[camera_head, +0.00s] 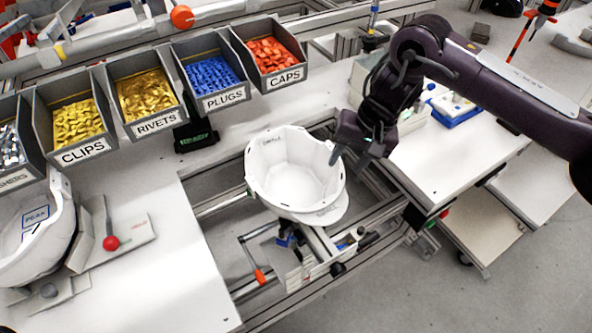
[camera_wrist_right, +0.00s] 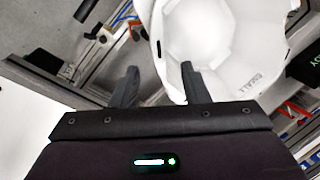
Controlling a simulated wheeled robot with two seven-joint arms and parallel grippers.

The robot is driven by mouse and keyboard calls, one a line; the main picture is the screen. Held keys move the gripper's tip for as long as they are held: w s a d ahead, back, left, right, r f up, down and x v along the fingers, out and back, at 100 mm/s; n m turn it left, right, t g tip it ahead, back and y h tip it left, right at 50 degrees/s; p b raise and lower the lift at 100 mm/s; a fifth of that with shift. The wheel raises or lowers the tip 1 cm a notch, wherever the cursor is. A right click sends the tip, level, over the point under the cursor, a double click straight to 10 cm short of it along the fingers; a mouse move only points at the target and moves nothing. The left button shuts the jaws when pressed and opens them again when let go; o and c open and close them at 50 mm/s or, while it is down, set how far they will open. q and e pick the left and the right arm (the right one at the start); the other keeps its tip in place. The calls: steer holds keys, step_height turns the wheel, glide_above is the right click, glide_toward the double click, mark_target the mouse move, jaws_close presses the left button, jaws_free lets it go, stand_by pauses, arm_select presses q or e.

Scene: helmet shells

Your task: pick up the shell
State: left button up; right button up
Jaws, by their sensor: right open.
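The white helmet shell (camera_head: 290,178) sits open side up on a fixture in the gap between the benches. It also shows in the right wrist view (camera_wrist_right: 222,45). My right gripper (camera_head: 349,162) is at the shell's right rim, with its jaws open and empty. In the right wrist view my right gripper (camera_wrist_right: 159,70) has one finger overlapping the shell's wall and the other outside the shell. I cannot tell whether a finger touches it. My left gripper is not in view.
Bins of clips (camera_head: 78,122), rivets (camera_head: 147,96), plugs (camera_head: 211,75) and caps (camera_head: 271,55) line the back. A second white shell (camera_head: 38,245) sits on a stand at the left. Metal rails surround the fixture.

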mark_target(343, 171)
steer(key=x, duration=0.1)
steer(key=s+p+x, duration=0.1)
steer(key=x, duration=0.1)
steer(key=shift+a+f, duration=0.1)
steer(key=shift+f, duration=0.15)
steer(key=x, duration=0.1)
steer(key=p+x, duration=0.1)
steer(key=shift+w+f, duration=0.3)
steer(key=shift+f, duration=0.1)
steer(key=shift+w+a+f, duration=0.1)
steer(key=shift+f, duration=0.3)
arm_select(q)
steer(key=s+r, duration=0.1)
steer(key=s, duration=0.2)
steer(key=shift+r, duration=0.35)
arm_select(e)
steer(key=shift+r, duration=0.1)
jaws_close()
